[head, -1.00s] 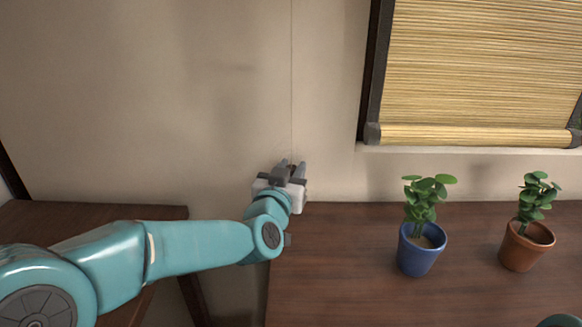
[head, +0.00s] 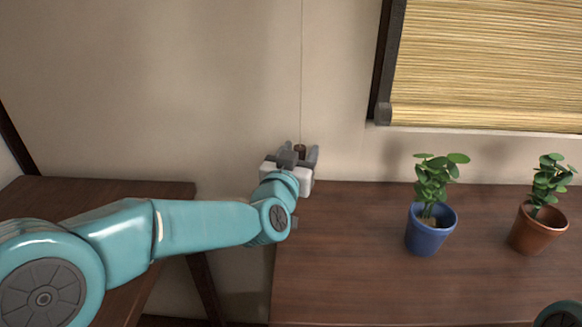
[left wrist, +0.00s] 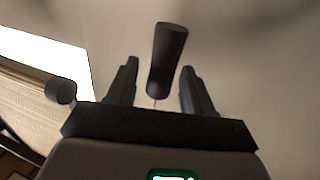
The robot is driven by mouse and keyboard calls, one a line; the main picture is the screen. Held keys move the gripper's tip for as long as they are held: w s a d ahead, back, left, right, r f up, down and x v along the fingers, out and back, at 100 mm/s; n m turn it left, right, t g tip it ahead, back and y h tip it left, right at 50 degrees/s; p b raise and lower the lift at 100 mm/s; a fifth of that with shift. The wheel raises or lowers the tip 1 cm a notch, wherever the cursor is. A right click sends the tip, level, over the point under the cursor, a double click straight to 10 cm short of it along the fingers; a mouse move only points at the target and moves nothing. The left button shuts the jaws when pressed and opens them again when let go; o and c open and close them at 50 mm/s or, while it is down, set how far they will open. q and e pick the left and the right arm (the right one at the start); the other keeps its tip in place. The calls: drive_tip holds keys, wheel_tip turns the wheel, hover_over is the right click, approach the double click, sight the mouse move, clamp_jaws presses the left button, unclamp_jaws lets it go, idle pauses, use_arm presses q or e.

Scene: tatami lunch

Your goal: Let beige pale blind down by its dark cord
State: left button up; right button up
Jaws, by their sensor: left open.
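The beige blind (head: 480,60) hangs in a dark window frame at the upper right in the head view. Its lower edge is near the sill. A thin cord (head: 302,70) runs straight down the wall to a dark brown pull (head: 300,149). My left gripper (head: 302,157) is open, with its fingers to either side of the pull. In the left wrist view the dark pull (left wrist: 167,58) stands between the two spread fingers (left wrist: 159,88), apart from both. The blind also shows at the left of that view (left wrist: 38,100). My right gripper is not in view.
A dark wooden table (head: 350,285) stands below the window. A blue pot with a plant (head: 429,230) and a terracotta pot with a plant (head: 537,228) stand on it. Another dark wooden surface (head: 110,195) is at the left.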

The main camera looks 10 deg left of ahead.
use_arm(q)
drive_tip(key=s+a+p, duration=0.1)
drive_tip(key=s, duration=1.5)
